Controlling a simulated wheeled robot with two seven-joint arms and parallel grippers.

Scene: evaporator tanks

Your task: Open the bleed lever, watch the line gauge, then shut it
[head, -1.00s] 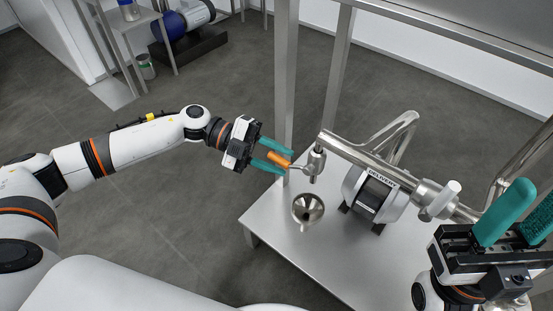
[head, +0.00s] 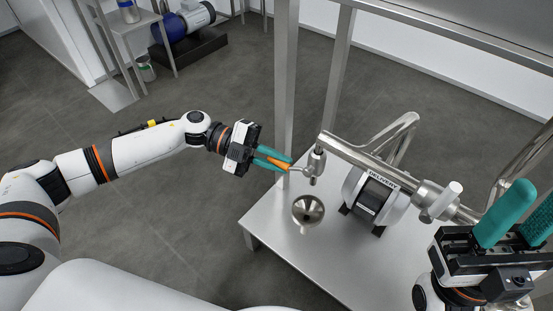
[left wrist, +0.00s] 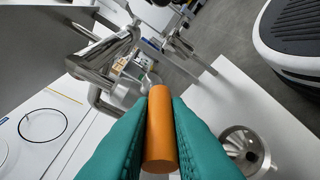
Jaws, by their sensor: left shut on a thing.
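The bleed lever's orange grip (head: 279,164) sticks out to the left of the small valve (head: 316,163) at the pipe's near end. My left gripper (head: 272,159) is shut on this orange grip. In the left wrist view the orange grip (left wrist: 159,130) lies between the two green fingers. My right gripper (head: 521,217) is at the right edge, with its two green fingers apart and nothing seen between them. A line gauge with a readable dial cannot be made out in these frames.
A steel funnel (head: 308,210) stands on the steel table (head: 275,240) below the valve. A pump labelled DELIVERY (head: 372,198) sits to its right, under the steel pipe (head: 355,155). A frame post (head: 286,90) rises just behind the lever.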

